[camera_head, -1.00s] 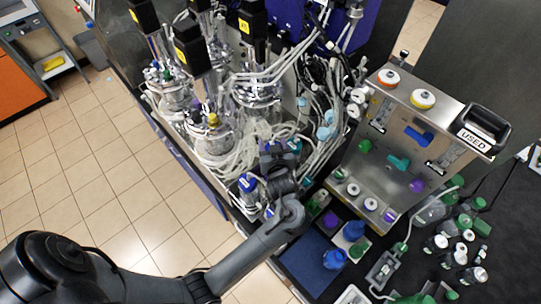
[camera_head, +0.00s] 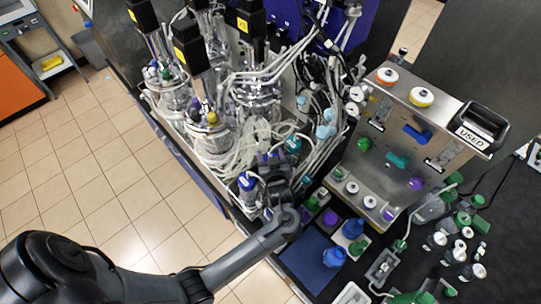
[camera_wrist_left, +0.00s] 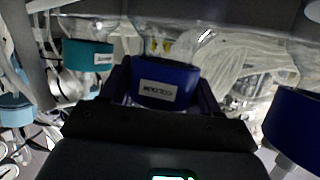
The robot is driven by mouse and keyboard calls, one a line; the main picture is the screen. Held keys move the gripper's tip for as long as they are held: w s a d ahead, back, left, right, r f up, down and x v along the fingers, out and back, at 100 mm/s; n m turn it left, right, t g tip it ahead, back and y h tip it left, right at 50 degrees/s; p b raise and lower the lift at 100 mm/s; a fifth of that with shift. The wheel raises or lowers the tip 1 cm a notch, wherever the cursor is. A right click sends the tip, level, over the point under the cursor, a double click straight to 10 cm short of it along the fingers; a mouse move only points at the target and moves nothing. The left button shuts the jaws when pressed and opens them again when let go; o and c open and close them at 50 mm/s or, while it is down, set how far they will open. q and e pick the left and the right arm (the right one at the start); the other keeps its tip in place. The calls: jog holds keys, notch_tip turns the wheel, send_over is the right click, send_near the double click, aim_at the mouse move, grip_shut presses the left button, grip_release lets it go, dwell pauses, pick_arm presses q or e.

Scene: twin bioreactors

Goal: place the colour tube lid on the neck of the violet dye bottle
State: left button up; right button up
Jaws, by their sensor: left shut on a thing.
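The colour tube lid (camera_wrist_left: 168,82) is a dark blue cap with a pale label, upside down in the left wrist view. My left gripper (camera_wrist_left: 163,88) is shut on it, one finger on each side. Clear glass shows just beyond the lid; I cannot tell whether the lid touches it. In the head view my left gripper (camera_head: 273,163) is among the bottles in front of the glass reactors and mostly hides the lid. I cannot clearly pick out the violet dye bottle's neck. My right gripper is not in view.
A teal-capped bottle (camera_head: 293,146) and a blue-capped bottle (camera_head: 247,182) flank my left gripper closely. White tubing (camera_head: 215,150) crowds behind it. A steel panel (camera_head: 400,140) stands to the right. A blue mat (camera_head: 307,255) with some bare surface lies in front.

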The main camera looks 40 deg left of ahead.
pick_arm(q)
jog(key=shift+f, duration=0.15)
jog(key=o, duration=1)
jog(key=shift+r, duration=0.2)
jog(key=shift+s+d+r+p, duration=0.3)
jog(key=shift+d+r+p, duration=0.1)
jog(key=shift+p, duration=0.25)
jog(key=shift+p+v, duration=0.7)
jog(key=shift+v, duration=0.25)
jog(key=shift+s+d, duration=0.35)
